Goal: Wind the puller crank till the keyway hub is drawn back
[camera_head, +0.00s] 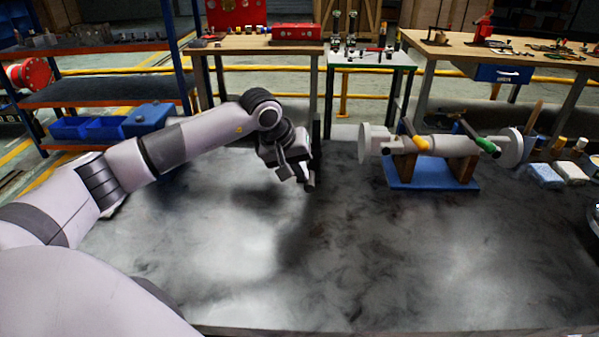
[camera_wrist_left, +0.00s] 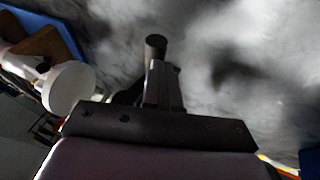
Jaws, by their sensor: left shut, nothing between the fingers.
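A pale grey shaft assembly lies level on two brown wooden cradles (camera_head: 465,168) over a blue base (camera_head: 430,174), at the right of the bench in the head view. It has a round disc (camera_head: 366,143) at its left end and another (camera_head: 510,147) at its right. A dark lever with a yellow grip (camera_head: 420,142) and one with a green grip (camera_head: 486,144) stick out of it. I cannot tell which is the puller crank or see the keyway. My left gripper (camera_head: 308,182) is shut and empty, left of the left disc and apart from it. In the left wrist view its fingers (camera_wrist_left: 156,50) are together, with a disc (camera_wrist_left: 70,88) to their left.
The dark, smeared bench top (camera_head: 400,260) is clear in front. A blue-white sponge (camera_head: 544,174) and small bottles stand right of the assembly. Tables with tools stand behind.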

